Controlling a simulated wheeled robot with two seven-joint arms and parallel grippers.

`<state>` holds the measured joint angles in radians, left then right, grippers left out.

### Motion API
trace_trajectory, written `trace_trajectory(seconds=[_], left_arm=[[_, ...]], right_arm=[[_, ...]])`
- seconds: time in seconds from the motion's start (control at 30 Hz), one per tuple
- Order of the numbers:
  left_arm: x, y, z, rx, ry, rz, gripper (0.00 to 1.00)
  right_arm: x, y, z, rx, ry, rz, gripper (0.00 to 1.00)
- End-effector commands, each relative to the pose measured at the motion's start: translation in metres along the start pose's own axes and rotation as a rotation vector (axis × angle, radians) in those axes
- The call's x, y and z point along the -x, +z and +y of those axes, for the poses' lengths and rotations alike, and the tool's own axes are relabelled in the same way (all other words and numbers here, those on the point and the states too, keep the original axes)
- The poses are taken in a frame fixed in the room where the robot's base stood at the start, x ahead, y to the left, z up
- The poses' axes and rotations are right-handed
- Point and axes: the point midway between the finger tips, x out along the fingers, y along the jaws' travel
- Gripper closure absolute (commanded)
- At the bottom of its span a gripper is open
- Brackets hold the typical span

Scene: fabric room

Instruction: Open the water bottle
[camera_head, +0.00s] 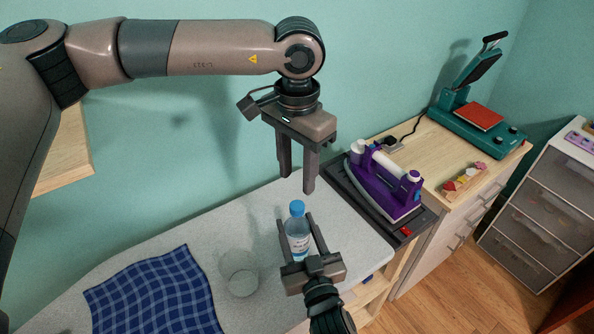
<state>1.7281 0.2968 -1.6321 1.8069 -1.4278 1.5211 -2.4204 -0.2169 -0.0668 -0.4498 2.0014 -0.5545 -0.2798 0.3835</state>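The water bottle (298,240) is clear with a blue cap (297,208) and a pale label. It stands about upright over the ironing surface (345,240), with the cap on. My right gripper (298,222) comes from the bottom of the view, with one finger along each side of the bottle's body, shut on it. The bottle's base is partly hidden by this gripper. My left gripper (297,182) hangs above and behind the bottle, fingers pointing down. It is open and empty, with a clear gap between its fingers, apart from the cap.
A clear glass (239,272) stands left of the bottle, beside a blue checked cloth (155,295). A purple iron (385,182) rests on a dark tray to the right. A teal heat press (478,115) stands on the wooden cabinet behind it.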

Motion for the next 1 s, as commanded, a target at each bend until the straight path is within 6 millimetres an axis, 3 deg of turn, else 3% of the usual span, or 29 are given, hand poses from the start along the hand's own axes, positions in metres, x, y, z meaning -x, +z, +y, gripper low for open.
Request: trace_trajectory(seconds=[0.3, 0.77, 1.0], left_arm=[[0.0, 0.0, 0.0, -0.197, 0.0, 0.001, 0.6], [-0.003, 0.0, 0.0, -0.202, 0.0, 0.0, 0.6], [-0.021, 0.0, 0.0, -0.202, 0.0, -0.001, 0.6]], right_arm=[[0.0, 0.001, 0.0, 0.0, 0.0, -0.001, 1.0], [0.0, 0.001, 0.0, 0.0, 0.0, -0.002, 1.0], [0.0, 0.001, 0.0, 0.0, 0.0, -0.002, 1.0]])
